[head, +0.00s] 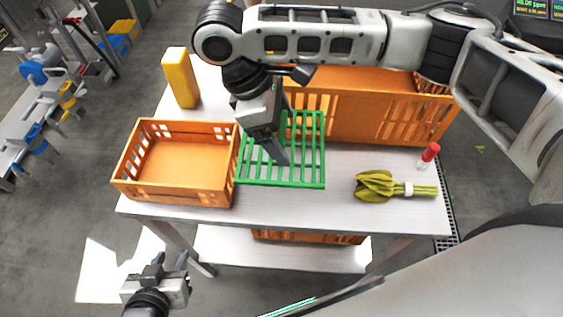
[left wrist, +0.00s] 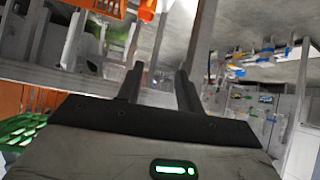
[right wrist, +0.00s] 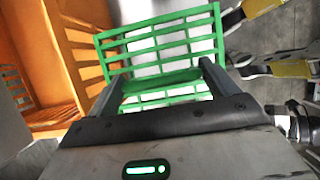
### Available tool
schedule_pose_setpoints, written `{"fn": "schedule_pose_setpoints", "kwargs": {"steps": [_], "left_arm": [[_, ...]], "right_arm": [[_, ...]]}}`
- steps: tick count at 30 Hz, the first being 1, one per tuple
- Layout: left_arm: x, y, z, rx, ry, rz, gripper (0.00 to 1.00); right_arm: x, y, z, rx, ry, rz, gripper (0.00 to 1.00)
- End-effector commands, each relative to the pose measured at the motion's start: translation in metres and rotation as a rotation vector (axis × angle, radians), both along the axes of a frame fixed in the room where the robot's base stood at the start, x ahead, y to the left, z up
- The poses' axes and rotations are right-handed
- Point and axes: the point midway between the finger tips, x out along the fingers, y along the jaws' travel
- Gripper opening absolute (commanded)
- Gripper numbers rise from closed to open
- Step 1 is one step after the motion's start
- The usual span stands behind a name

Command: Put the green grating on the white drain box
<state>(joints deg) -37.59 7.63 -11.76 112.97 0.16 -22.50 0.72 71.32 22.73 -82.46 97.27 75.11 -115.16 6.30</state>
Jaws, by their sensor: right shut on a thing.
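The green grating (head: 323,150) is an L-shaped or tilted-looking rack of bars near the middle of the table, beside the left orange crate. My right gripper (head: 277,155) comes down from above and is shut on the grating; the right wrist view shows the grating's bars (right wrist: 160,80) between its fingers. I cannot tell whether the grating touches the table. My left gripper (head: 170,262) is open and empty, low in front of the table; its fingers stand apart in the left wrist view (left wrist: 160,80). I cannot make out the white drain box; the arm and grating hide part of the table.
An open, empty-looking orange crate (head: 222,197) stands at the table's left. A larger orange crate (head: 365,110) stands behind the grating. A yellow block (head: 181,78) is at the back left. The table front (head: 285,212) is clear.

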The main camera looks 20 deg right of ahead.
Motion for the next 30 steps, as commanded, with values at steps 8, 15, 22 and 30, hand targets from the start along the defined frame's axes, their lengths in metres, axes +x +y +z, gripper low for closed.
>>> {"fn": "schedule_pose_setpoints", "kwargs": {"steps": [8, 15, 22, 30], "left_arm": [[0.005, -0.002, -0.005, -0.005, -0.012, -0.007, 0.36], [0.005, -0.003, -0.005, -0.006, -0.016, -0.010, 0.36], [0.005, -0.003, -0.006, -0.005, -0.017, -0.011, 0.36], [0.003, -0.003, -0.006, -0.006, -0.013, -0.011, 0.36]], "right_arm": [[0.000, 0.000, -0.059, 0.000, 0.001, 0.000, 0.56], [0.000, 0.000, -0.076, -0.001, 0.001, 0.000, 0.56], [0.000, 0.000, -0.107, -0.001, 0.001, 0.001, 0.56], [0.000, 0.000, -0.108, 0.001, -0.001, 0.000, 0.56]]}}
